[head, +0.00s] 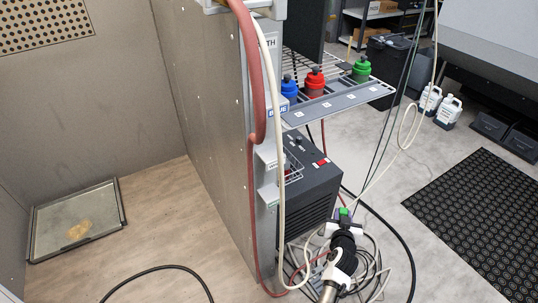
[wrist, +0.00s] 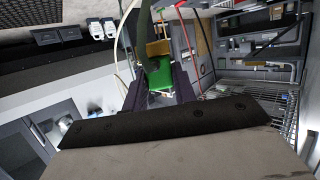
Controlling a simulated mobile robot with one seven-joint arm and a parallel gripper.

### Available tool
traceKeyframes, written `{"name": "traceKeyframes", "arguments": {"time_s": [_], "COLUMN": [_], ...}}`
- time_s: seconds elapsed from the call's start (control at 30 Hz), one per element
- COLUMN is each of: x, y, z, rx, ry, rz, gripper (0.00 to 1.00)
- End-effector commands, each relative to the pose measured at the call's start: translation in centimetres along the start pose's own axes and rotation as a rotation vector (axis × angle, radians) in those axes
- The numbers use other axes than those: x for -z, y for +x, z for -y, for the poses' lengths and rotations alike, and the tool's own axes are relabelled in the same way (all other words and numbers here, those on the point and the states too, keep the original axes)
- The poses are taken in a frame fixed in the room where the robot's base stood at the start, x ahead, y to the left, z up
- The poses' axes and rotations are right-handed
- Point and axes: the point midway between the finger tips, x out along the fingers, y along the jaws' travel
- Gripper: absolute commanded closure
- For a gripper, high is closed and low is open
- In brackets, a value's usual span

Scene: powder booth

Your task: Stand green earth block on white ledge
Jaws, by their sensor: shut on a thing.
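My gripper (head: 344,224) is low at the right of the booth's end wall in the head view. It is shut on a green block (head: 344,212), whose top shows above the fingers. In the wrist view the green block (wrist: 158,74) sits between the dark fingers of my gripper (wrist: 158,88), with a tan piece just beyond it. A small white ledge (head: 268,194) sticks out from the end wall, left of and a little above my gripper. A similar pale ledge (head: 268,157) is higher up. The block is apart from both.
A dark grey machine (head: 312,185) stands between the end wall and my gripper. A red hose (head: 262,90) and pale cables hang in front of the wall. Cables lie tangled on the floor around my arm.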

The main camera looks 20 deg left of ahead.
Motion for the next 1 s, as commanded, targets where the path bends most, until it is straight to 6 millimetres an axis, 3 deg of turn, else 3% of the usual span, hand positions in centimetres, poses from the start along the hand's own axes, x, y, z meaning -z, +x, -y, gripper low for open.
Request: {"name": "traceKeyframes", "arguments": {"time_s": [0.17, 0.33, 0.47, 0.6, 0.7, 0.8, 0.9, 1.0], "x": [7.7, 16.9, 23.3, 28.5, 30.3, 30.4, 29.6, 29.0], "y": [0.0, -2.4, -6.2, -12.6, -17.9, -22.7, -26.2, -28.2], "z": [-0.4, 0.4, 2.1, 4.7, 6.9, 8.5, 9.5, 9.8], "rx": [0.097, 0.253, 0.4, 0.567, 0.668, 0.729, 0.751, 0.752], "ry": [-0.037, -0.09, -0.14, -0.193, -0.224, -0.238, -0.24, -0.236], "rz": [-0.015, -0.021, -0.019, -0.017, -0.013, -0.009, -0.006, -0.002], "gripper": [1.0, 1.0, 1.0, 1.0, 1.0, 1.0, 1.0, 1.0]}}
